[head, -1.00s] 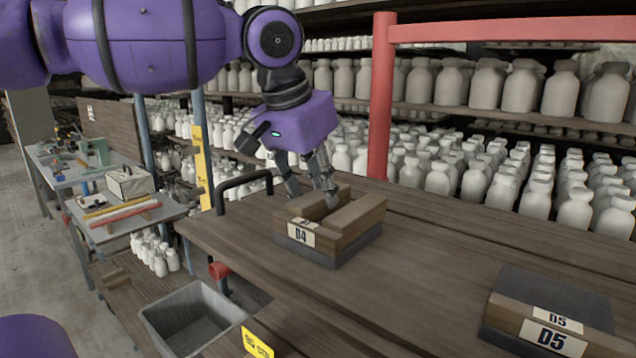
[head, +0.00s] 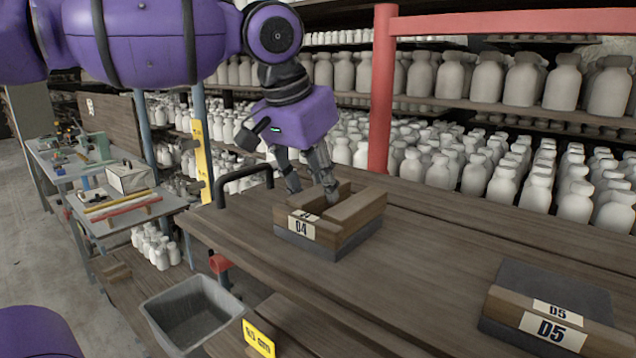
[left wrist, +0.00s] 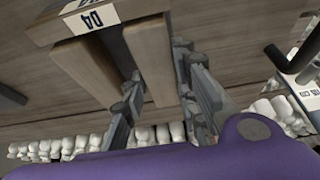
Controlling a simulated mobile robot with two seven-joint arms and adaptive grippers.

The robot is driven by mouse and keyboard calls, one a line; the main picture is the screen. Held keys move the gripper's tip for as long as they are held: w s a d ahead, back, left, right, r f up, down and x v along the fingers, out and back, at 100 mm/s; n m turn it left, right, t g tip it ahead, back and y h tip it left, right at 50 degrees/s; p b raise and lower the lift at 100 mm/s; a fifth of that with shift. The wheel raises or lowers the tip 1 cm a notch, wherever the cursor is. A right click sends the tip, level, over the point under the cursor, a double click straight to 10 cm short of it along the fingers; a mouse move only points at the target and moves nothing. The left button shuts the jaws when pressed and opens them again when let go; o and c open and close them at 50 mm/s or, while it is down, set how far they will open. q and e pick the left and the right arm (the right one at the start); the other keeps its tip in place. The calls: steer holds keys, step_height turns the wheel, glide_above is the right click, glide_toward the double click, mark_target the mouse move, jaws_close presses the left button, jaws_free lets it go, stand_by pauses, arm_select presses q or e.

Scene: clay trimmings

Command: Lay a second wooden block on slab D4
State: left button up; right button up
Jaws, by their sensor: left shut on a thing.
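Slab D4 (head: 318,250) is a grey slab on the bench with a labelled wooden strip (head: 330,235) along its front. Two wooden blocks lie side by side on it with a gap between: a left block (head: 316,202) and a right block (head: 358,207). My left gripper (head: 312,188) reaches down from above and is shut on the left block, one finger outside it and one in the gap. In the left wrist view the fingers (left wrist: 158,95) straddle that block (left wrist: 148,58); the other block (left wrist: 88,72) lies beside it. Any clearance under the held block is hidden.
Slab D5 (head: 560,287) sits at the right of the bench (head: 420,275). A grey bin (head: 195,315) is at the near left edge. A black handle (head: 240,180) and a red post (head: 381,90) stand near the gripper. White bottles fill shelves behind. The bench between the slabs is clear.

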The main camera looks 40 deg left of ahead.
arm_select(q)
steer(key=o, duration=1.2)
steer(key=shift+o, duration=0.2)
steer(key=shift+r, duration=0.1)
steer(key=v, duration=1.2)
